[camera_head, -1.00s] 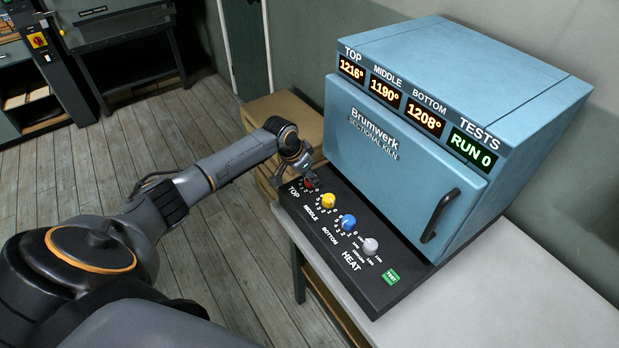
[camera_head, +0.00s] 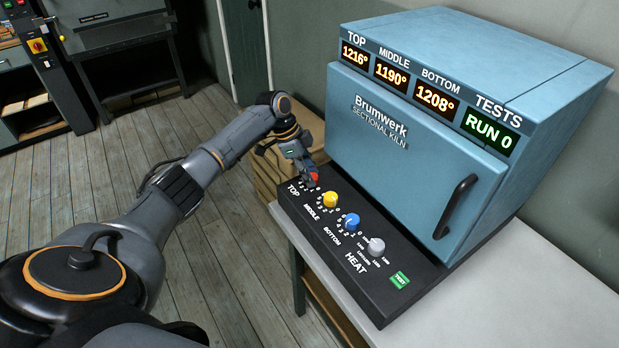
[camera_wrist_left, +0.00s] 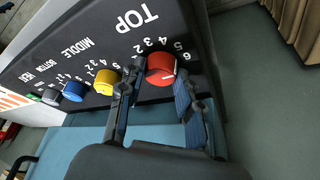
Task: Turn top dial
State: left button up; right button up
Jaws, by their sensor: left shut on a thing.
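The red top dial (camera_head: 313,176) is at the upper left end of the kiln's black control panel (camera_head: 400,303). My left gripper (camera_head: 311,181) is at this dial. In the left wrist view the red dial (camera_wrist_left: 160,67) sits between the two fingers of my left gripper (camera_wrist_left: 156,88), which is shut on it. A white pointer mark on the dial faces the right finger. Part of the number scale is hidden by the fingers. The top display (camera_head: 355,54) reads 1216°. My right gripper is not in view.
The yellow middle dial (camera_head: 329,200), blue bottom dial (camera_head: 351,221) and grey heat dial (camera_head: 376,245) stand in a row beside the red dial. A green test button (camera_head: 400,280) is at the panel's end. The blue kiln (camera_head: 400,180) has its door shut.

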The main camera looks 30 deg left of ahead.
pick_arm(q)
jog(key=shift+m, duration=0.4)
jog(key=o, duration=1.1)
jog(key=shift+o, duration=0.2)
jog(key=v, duration=1.2)
jog(key=shift+w, duration=0.2)
